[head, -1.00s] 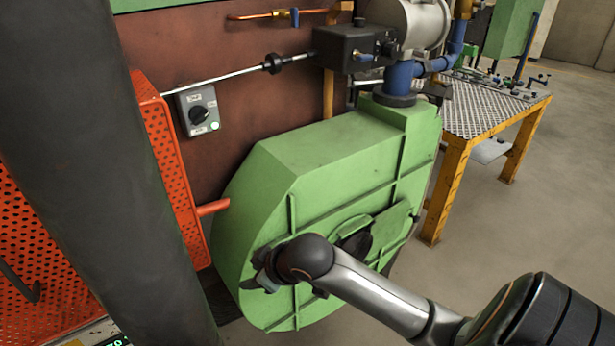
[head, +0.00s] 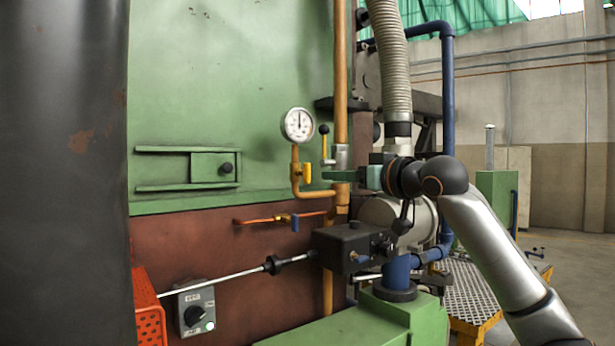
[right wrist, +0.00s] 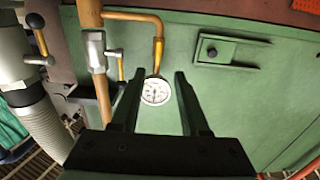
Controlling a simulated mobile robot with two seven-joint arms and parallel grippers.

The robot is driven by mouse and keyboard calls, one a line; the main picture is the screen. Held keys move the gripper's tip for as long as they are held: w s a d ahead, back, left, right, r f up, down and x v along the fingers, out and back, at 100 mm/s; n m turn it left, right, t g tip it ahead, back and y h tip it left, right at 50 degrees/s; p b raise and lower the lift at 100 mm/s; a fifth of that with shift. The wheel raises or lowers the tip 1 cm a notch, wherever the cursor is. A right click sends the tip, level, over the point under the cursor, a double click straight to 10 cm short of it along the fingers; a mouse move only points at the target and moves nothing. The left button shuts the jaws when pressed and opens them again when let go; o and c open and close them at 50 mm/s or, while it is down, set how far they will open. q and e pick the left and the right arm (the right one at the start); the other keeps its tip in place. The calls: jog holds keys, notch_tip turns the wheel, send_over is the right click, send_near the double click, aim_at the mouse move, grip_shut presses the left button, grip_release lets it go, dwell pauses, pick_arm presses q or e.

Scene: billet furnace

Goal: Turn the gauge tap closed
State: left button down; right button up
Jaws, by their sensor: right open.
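The gauge tap (head: 307,173) is a small yellow handle on the orange pipe just below the round white gauge (head: 298,125). In the head view the handle looks upright, along the pipe. My right gripper (head: 328,176) is open and empty, just to the right of the tap and pointing left toward it, with a gap between. In the right wrist view the picture is turned over: the gauge (right wrist: 155,91) shows between the two fingers, and the tap's yellow part (right wrist: 158,50) lies above it on the pipe. My left gripper is out of view.
A yellow lever with a black knob (head: 324,130) stands right of the gauge, close above my gripper. A thick orange pipe (head: 341,70) and a ribbed hose (head: 391,65) rise behind. A blue-handled valve (head: 294,222) and black box (head: 345,246) sit below. The green wall left is mostly flat.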

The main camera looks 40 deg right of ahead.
aim_at(309, 172)
jog(key=w+p, duration=0.1)
jog(key=w, duration=0.2)
jog(key=w+d+p, duration=0.1)
jog(key=w+p, duration=0.1)
jog(key=w, duration=0.2)
jog(key=w+p, duration=0.1)
jog(key=w, duration=0.3)
jog(key=shift+w+d+r+p, duration=0.15)
jog(key=shift+d+r+p, duration=0.1)
jog(key=shift+r+p, duration=0.1)
jog(key=shift+w+f, duration=0.1)
jog(key=shift+w, duration=0.3)
grip_shut()
